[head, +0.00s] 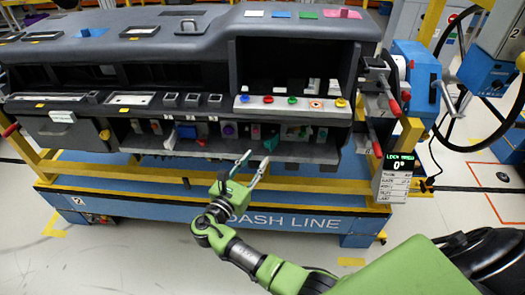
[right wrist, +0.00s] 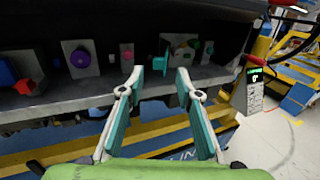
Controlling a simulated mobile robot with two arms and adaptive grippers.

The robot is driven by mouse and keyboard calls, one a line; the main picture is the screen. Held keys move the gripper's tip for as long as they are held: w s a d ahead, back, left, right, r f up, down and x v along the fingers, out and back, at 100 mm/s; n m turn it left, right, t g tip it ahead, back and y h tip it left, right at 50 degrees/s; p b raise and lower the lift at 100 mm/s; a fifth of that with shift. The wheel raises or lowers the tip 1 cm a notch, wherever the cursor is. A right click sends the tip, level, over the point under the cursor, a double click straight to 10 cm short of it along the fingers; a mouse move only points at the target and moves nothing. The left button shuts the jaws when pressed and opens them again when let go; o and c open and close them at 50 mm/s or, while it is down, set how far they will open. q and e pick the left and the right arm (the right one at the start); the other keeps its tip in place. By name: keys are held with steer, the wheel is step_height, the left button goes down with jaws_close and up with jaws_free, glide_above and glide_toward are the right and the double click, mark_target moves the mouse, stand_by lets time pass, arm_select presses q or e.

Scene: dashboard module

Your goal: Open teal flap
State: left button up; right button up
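A small teal piece (head: 271,143), which I take for the teal flap, sticks out from the lower shelf of the dashboard module. In the right wrist view the teal piece (right wrist: 162,62) shows between and just beyond my fingertips. I cannot tell whether it is open or closed. My right gripper (head: 254,161) is open, its two fingers apart and pointing at the shelf edge. In the right wrist view the right gripper (right wrist: 159,80) is empty, with a gap to the teal piece. My left gripper is not in view.
A display (head: 398,167) reading 0° hangs at the right.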

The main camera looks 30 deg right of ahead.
steer(key=shift+v, duration=1.2)
steer(key=s+d+f+m+g+y, duration=0.1)
steer(key=s+f+y, duration=0.2)
steer(key=f, duration=0.7)
steer(key=s+f+g+y, duration=0.1)
steer(key=s+f+y, duration=0.15)
steer(key=f, duration=0.85)
steer(key=s+f+m+g+y, duration=0.3)
steer(key=s+f+m+g, duration=0.1)
steer(key=s+f, duration=0.95)
steer(key=s+f+m+g+y, duration=0.1)
steer(key=s+f+m, duration=0.4)
steer(key=s, duration=0.5)
steer(key=s+f+m+g+y, duration=0.1)
steer(key=s+f+m+y, duration=0.2)
steer(key=s, duration=0.7)
steer(key=s+f+m+g+y, duration=0.1)
steer(key=s+f+m+y, duration=0.1)
steer(key=s+f+m, duration=0.6)
steer(key=s+a+m, duration=0.1)
steer(key=s, duration=0.1)
steer(key=shift+s+m+g, duration=0.3)
steer(key=shift+m, duration=0.1)
